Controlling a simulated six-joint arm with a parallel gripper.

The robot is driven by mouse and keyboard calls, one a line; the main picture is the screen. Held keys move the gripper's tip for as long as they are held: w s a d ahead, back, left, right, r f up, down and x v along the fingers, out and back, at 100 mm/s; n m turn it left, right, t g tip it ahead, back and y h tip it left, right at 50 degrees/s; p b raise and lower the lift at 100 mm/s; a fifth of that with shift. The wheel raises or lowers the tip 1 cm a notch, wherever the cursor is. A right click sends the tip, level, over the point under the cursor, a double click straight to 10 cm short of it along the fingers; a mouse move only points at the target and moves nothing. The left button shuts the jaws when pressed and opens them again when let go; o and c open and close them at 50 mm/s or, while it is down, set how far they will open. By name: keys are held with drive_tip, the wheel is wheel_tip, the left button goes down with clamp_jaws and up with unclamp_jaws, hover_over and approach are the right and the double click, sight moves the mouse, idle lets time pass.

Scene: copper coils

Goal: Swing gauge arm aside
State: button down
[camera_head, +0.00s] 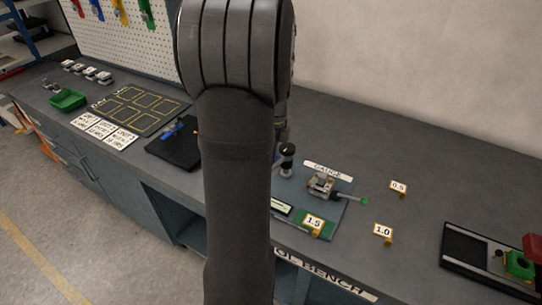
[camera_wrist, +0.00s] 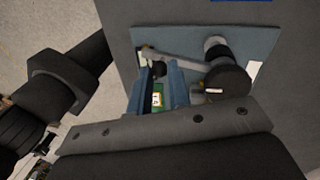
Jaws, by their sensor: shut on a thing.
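The gauge arm (camera_wrist: 180,59) is a grey bar in the wrist view, running from a dark round post (camera_wrist: 217,52) leftward to a small dark knob (camera_wrist: 158,68). My gripper (camera_wrist: 160,75) has its two blue fingers on either side of this knob and is shut on it. The gauge plate (camera_wrist: 262,42) lies flat under the bar. My own arm hides the gripper and the gauge arm there.
Yellow-based tags marked 1.5 (camera_head: 314,223), 1.0 (camera_head: 383,232) and 0.5 (camera_head: 398,187) stand on or near the plate. A black tray (camera_head: 462,253) is at right. A dark pad (camera_head: 168,153) with a blue item, a outlined mat and a green bin (camera_head: 68,100) are left.

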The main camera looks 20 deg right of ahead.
drive_tip(key=shift+w, duration=0.1)
drive_tip(key=c, duration=1.3)
unclamp_jaws()
drive_tip(key=shift+c, duration=0.2)
drive_tip(key=shift+r, duration=0.1)
wheel_tip(320, 180, up, 17)
drive_tip(key=w+d, duration=0.2)
drive_tip(key=shift+w, duration=0.35)
drive_tip(key=s+f, duration=0.1)
drive_tip(key=f, duration=0.4)
drive_tip(key=s+a+f, duration=0.1)
drive_tip(key=f, duration=0.5)
drive_tip(key=a+f, duration=0.1)
drive_tip(key=f, duration=0.5)
drive_tip(key=shift+s+f, duration=0.1)
drive_tip(key=shift+s, duration=0.3)
